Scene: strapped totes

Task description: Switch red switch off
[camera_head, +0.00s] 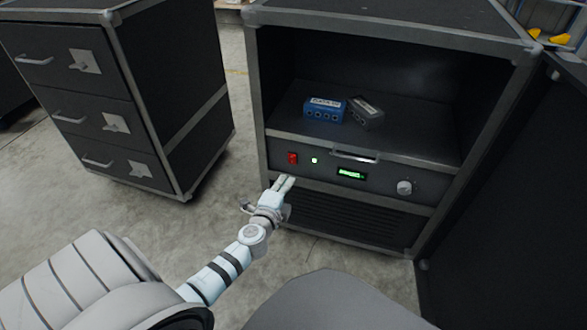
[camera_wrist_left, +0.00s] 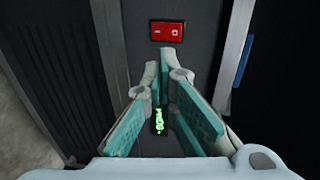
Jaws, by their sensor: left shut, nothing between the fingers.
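The red switch (camera_head: 293,158) is on the left of the dark front panel (camera_head: 385,177) inside the open cabinet. In the left wrist view the red switch (camera_wrist_left: 167,31) shows unobstructed, with white markings on its face. My left gripper (camera_head: 285,180) is just below the switch in the head view. Its fingertips (camera_wrist_left: 167,55) point at the switch with a small gap showing in the picture; I cannot tell the depth. The fingers are shut with nothing held. My right gripper is out of view.
A blue box (camera_head: 325,110) and a dark box (camera_head: 366,113) sit on the shelf above. A drawer cabinet (camera_head: 180,100) stands left; an open door (camera_head: 510,200) is right.

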